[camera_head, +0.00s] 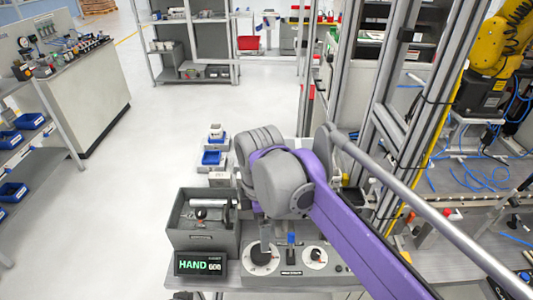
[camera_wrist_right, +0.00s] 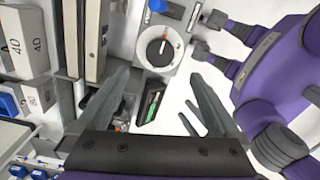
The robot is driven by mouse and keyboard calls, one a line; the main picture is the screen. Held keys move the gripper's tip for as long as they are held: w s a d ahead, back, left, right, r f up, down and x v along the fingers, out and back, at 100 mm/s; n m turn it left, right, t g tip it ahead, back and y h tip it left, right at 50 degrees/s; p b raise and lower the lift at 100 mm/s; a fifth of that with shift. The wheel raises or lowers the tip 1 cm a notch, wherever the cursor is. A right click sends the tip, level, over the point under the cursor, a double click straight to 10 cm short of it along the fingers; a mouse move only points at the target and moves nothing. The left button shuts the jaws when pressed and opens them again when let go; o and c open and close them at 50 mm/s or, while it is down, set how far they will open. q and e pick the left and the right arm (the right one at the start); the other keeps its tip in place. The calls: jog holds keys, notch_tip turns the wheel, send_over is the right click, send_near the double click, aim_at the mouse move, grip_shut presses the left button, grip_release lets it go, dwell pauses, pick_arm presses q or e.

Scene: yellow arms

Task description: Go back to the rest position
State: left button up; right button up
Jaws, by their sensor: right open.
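My right arm (camera_head: 350,232), purple with grey joints, reaches in from the lower right of the head view. Its bulky grey joints hang over the workbench and hide the right gripper there. In the right wrist view my right gripper (camera_wrist_right: 160,74) has its two grey fingers spread wide, with nothing between them. Beyond the fingers lie a white dial (camera_wrist_right: 160,47) with a black knob and a dark display (camera_wrist_right: 151,101) with green marks. My left gripper cannot be made out in either view.
Below the arm in the head view are a grey bin (camera_head: 190,238), a HAND display (camera_head: 200,264) and a panel with two dials (camera_head: 315,258). A metal frame (camera_head: 385,100) and a yellow robot arm (camera_head: 495,45) stand right. Open floor (camera_head: 150,140) lies left.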

jog(key=s+d+f+m+t, duration=0.2)
jog(key=s+d+f+m, duration=0.4)
jog(key=d+m, duration=0.4)
jog(key=s+d+f+m+t, duration=0.3)
jog(key=s+d+f+m, duration=0.4)
jog(key=d+m, duration=0.3)
jog(key=shift+s+d+f+m, duration=0.15)
jog(key=shift+d+f+m, duration=0.15)
jog(key=shift+f, duration=0.15)
